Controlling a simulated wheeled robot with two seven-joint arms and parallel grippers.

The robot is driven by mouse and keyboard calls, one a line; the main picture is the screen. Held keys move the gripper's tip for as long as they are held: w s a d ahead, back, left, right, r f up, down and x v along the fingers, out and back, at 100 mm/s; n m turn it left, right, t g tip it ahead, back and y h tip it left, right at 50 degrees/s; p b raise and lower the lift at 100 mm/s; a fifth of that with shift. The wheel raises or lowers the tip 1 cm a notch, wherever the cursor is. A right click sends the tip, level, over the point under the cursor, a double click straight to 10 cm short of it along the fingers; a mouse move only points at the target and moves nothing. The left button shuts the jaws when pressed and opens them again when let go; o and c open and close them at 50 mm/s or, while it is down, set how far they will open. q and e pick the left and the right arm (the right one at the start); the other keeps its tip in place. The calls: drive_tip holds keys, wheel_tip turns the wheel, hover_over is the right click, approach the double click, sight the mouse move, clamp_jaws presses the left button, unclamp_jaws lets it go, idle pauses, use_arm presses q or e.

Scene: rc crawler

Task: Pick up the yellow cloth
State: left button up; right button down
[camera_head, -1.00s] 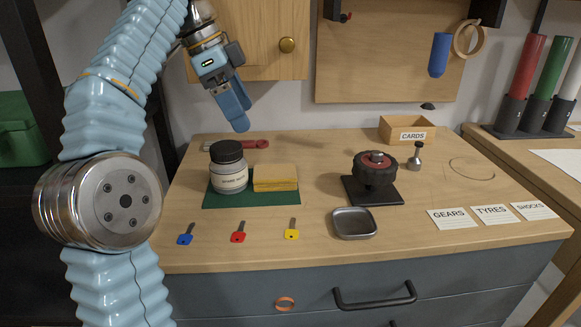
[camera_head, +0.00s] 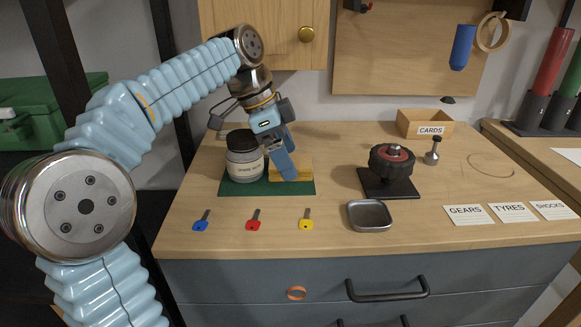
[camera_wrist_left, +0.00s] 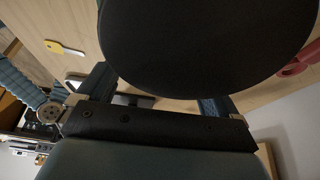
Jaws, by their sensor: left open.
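The yellow cloth (camera_head: 304,170) is a folded block lying on the right part of a dark green mat (camera_head: 238,189). My left gripper (camera_head: 287,177) is open, pointing down at the cloth and covering its middle in the head view. I cannot tell whether the fingers touch it. In the left wrist view, a large dark round shape, seemingly the jar's lid (camera_wrist_left: 205,35), fills the top and hides what lies between the fingers. I cannot make out the cloth there. My right gripper is not in view.
A dark-lidded jar (camera_head: 243,160) stands on the mat, close left of the gripper. Blue (camera_head: 201,222), red (camera_head: 254,221) and yellow (camera_head: 306,221) keys lie in front. A metal tray (camera_head: 369,216) and a wheel on a stand (camera_head: 391,165) are to the right.

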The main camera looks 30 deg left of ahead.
use_arm(q)
drive_tip(key=shift+w+d+f, duration=0.1)
drive_tip(key=shift+d+f, duration=0.05)
drive_tip(key=shift+f, duration=0.35)
drive_tip(key=shift+c, duration=0.2)
drive_tip(key=c, duration=1.1)
drive_tip(key=shift+r, duration=0.1)
